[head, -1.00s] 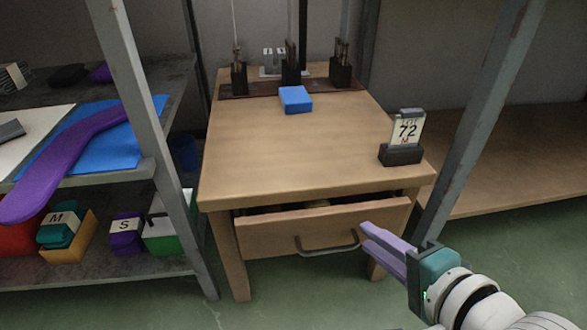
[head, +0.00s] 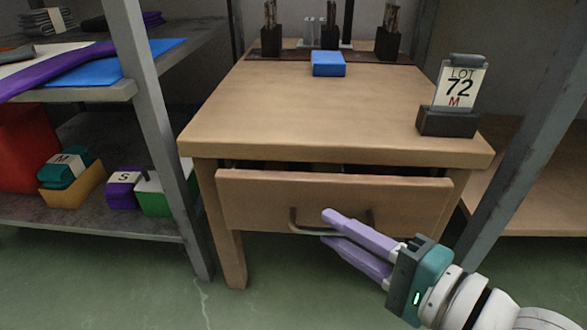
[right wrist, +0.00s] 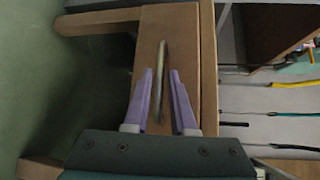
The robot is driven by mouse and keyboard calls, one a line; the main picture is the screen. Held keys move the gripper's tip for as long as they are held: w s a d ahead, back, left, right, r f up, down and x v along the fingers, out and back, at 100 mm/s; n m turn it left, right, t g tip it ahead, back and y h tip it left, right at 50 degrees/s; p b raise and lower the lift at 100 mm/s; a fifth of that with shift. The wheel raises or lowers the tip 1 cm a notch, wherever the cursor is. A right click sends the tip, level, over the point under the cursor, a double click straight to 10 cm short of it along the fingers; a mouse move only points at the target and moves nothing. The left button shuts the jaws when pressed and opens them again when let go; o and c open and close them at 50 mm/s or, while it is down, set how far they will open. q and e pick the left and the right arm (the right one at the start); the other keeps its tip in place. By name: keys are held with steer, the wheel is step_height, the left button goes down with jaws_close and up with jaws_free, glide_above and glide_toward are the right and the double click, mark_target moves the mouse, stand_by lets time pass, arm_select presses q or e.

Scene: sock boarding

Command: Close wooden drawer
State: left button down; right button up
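The wooden drawer (head: 250,195) sits under the top of a small wooden table. It stands slightly open, with a dark gap above its front. Its curved metal handle (head: 293,222) is partly hidden by my right gripper (head: 326,227). That gripper is in front of the drawer, its two lilac fingers apart and empty. In the right wrist view, the handle (right wrist: 162,58) lies in line with the space between the fingertips (right wrist: 161,72), with no clear contact. The drawer front also shows there (right wrist: 182,45). My left gripper is in neither view.
A sign reading LOT 72 M (head: 460,85) and a blue block (head: 328,64) stand on the tabletop (head: 330,115). Grey shelf posts rise at the left (head: 150,110) and right (head: 535,130) of the table. Green floor (head: 130,285) is clear in front.

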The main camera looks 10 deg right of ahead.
steer(key=shift+w+a, duration=0.45)
steer(key=shift+w, duration=0.05)
steer(key=shift+d, duration=0.1)
jaws_close()
steer(key=shift+f, duration=0.1)
stand_by(1.0)
